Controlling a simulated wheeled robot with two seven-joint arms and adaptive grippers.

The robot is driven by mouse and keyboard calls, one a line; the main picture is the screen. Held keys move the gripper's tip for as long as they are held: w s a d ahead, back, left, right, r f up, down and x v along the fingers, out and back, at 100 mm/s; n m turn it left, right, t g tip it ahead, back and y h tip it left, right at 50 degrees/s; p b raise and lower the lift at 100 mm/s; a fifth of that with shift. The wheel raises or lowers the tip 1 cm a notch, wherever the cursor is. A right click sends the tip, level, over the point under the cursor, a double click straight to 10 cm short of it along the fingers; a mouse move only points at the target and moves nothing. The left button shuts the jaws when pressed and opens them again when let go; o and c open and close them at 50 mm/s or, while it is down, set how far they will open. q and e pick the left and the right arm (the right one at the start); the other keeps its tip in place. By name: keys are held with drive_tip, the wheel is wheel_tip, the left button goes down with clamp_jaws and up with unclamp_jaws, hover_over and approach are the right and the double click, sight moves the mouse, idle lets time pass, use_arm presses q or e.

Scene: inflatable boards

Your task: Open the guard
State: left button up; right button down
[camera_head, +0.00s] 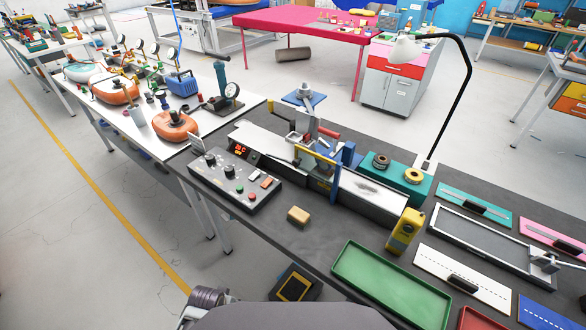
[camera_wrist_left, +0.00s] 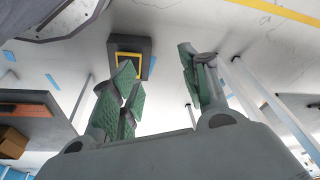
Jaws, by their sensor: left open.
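A bench machine (camera_head: 330,150) stands in the middle of the dark worktable in the head view, with a red-handled clamp and blue parts. A yellow bar-like frame, which looks like the guard (camera_head: 314,157), lies across its front; its exact position is hard to tell at this size. My left gripper (camera_wrist_left: 155,65) shows in the left wrist view with its green-padded fingers spread wide and nothing between them. It is below and in front of the table, apart from the machine. Grey metal parts of my arm show at the bottom of the head view. My right gripper is not in view.
A tan block (camera_head: 298,215), a yellow handheld device (camera_head: 405,232) and a green tray (camera_head: 390,288) lie in front. A lamp (camera_head: 462,80) rises behind. A yellow-framed black box (camera_head: 295,287) is on the floor.

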use_arm(q)
drive_tip(key=w+d+r+t+h, duration=0.1)
drive_tip(key=w+d+r+t, duration=0.15)
drive_tip(key=r, duration=1.45)
drive_tip(key=w+d+r+m+t+h, duration=0.1)
drive_tip(key=w+d+r+h, duration=0.1)
drive_tip(key=w+d+r, duration=0.1)
drive_tip(key=w+d+r+m+t+h, duration=0.2)
drive_tip(key=w+d+r, duration=0.2)
drive_tip(key=w+d+r+m+t+h+b, duration=0.1)
drive_tip(key=w+d+r+m+h, duration=0.1)
drive_tip(key=w+d+r, duration=0.2)
drive_tip(key=shift+w+d+r+t+h, duration=0.2)
drive_tip(key=shift+w+d+t+h, duration=0.05)
drive_tip(key=shift+d+t+h, duration=0.15)
drive_tip(key=w+r+t+h, duration=0.2)
drive_tip(key=w+r+t, duration=0.2)
drive_tip(key=w+r, duration=0.2)
drive_tip(key=shift+w+r+h, duration=0.3)
drive_tip(key=shift+r, duration=0.1)
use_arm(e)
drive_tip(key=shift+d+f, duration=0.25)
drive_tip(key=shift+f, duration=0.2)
use_arm(q)
drive_tip(key=shift+t, duration=0.25)
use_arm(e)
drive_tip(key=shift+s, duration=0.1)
use_arm(q)
drive_tip(key=shift+w, duration=0.15)
